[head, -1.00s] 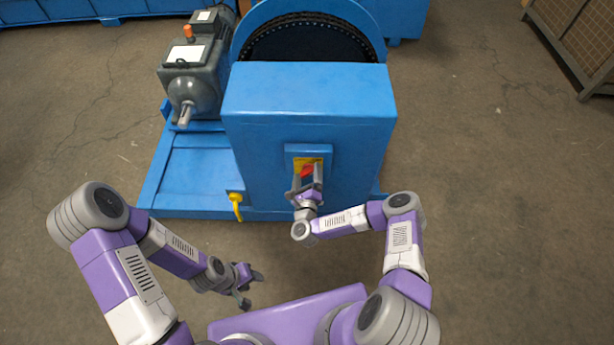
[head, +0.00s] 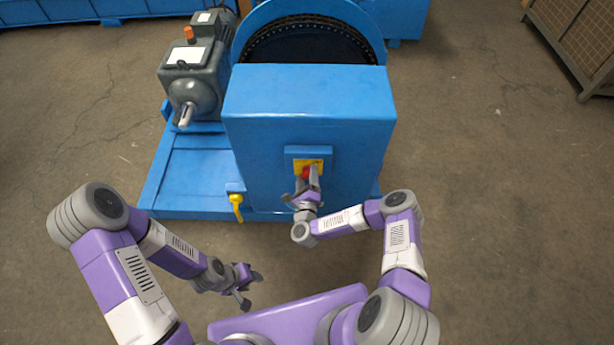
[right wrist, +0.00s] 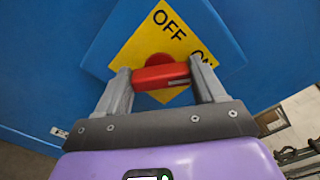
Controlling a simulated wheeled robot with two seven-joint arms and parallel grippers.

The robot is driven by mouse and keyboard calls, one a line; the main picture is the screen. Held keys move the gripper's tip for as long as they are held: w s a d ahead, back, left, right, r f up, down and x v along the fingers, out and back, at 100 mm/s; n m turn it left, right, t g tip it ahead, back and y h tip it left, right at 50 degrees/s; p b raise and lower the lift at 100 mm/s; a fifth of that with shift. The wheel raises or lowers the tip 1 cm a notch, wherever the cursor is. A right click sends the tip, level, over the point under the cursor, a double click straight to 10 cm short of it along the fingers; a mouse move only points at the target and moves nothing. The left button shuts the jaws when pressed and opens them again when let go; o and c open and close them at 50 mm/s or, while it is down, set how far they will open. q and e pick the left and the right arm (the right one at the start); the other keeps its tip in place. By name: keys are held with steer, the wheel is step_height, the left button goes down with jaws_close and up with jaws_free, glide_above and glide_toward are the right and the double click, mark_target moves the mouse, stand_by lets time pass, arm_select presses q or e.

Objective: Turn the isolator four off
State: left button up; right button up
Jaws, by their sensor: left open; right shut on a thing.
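The isolator is a red handle (right wrist: 160,76) on a yellow plate (right wrist: 150,45) marked OFF and ON. It is mounted on the front of the blue housing, and the plate also shows in the head view (head: 301,165). My right gripper (right wrist: 163,80) is shut on the red handle, one finger at each end of the bar. In the right wrist view the plate is tilted, the bar lies level, and its right end is near the word ON. In the head view my right gripper (head: 306,180) partly covers the handle. My left gripper (head: 250,286) is open and empty, low over the floor.
The blue housing (head: 305,105) stands on a blue base (head: 185,180) with a grey motor (head: 195,80) on its left. A yellow fitting (head: 236,203) sits at the base's front. A mesh rack (head: 582,40) is at the far right. The floor either side is clear.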

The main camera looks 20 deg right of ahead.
steer(key=n+p, duration=0.1)
steer(key=n, duration=0.3)
steer(key=shift+n+p, duration=0.3)
steer(key=shift+p, duration=0.05)
steer(key=n+p, duration=0.1)
steer(key=n, duration=0.3)
steer(key=shift+a+f, duration=0.1)
steer(key=n+p, duration=0.1)
steer(key=n, duration=0.3)
steer(key=shift+f, duration=0.1)
steer(key=shift+f+n+p, duration=0.1)
steer(key=shift+n+p, duration=0.45)
steer(key=shift+n, duration=1.25)
steer(key=o, duration=1)
steer(key=shift+o, duration=0.2)
steer(key=p+v, duration=0.1)
steer(key=v, duration=0.6)
steer(key=shift+s+p, duration=0.3)
steer(key=shift+p, duration=0.1)
